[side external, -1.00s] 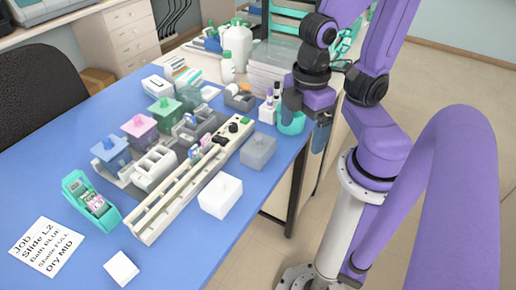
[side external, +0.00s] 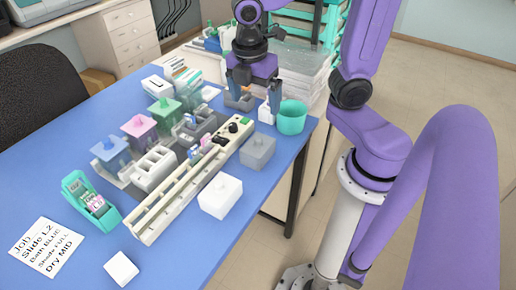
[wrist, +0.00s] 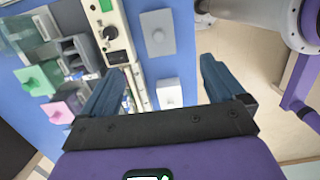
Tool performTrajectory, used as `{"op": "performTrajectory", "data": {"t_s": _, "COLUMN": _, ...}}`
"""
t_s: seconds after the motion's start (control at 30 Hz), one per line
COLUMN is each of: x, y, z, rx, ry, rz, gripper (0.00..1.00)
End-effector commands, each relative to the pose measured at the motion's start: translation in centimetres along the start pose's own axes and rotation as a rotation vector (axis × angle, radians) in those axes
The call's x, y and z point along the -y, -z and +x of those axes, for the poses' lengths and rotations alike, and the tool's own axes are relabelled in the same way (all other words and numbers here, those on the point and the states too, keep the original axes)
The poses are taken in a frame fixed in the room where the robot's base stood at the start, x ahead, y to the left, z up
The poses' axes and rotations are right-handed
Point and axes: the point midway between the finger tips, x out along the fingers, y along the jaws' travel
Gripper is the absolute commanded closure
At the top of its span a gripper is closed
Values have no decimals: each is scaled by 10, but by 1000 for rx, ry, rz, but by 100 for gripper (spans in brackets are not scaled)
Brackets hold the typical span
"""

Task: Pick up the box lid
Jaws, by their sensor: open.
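My gripper (side external: 253,100) is open and empty, pointing down above the back right of the blue table. In the wrist view my gripper (wrist: 162,66) has its two dark blue fingers spread wide apart. I cannot tell which lid is the named one. My gripper touches neither.
A long cream rack (side external: 180,190) runs beside the boxes. A teal cup (side external: 291,119) is right of my gripper. The table's front right is clear.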

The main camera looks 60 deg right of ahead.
Motion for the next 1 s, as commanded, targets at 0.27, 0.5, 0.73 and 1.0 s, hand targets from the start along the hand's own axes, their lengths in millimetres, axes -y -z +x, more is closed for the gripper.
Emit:
{"op": "performTrajectory", "data": {"t_s": 0.27, "x": 2, "y": -1, "z": 46, "rx": 5, "ry": 7, "rz": 0, "gripper": 4}}
{"op": "performTrajectory", "data": {"t_s": 0.5, "x": 1, "y": -1, "z": 83, "rx": 4, "ry": 5, "rz": 1, "gripper": 4}}
{"op": "performTrajectory", "data": {"t_s": 0.73, "x": 1, "y": -1, "z": 109, "rx": 2, "ry": 3, "rz": 2, "gripper": 4}}
{"op": "performTrajectory", "data": {"t_s": 1.0, "x": 0, "y": 0, "z": 120, "rx": 1, "ry": 1, "rz": 1, "gripper": 4}}
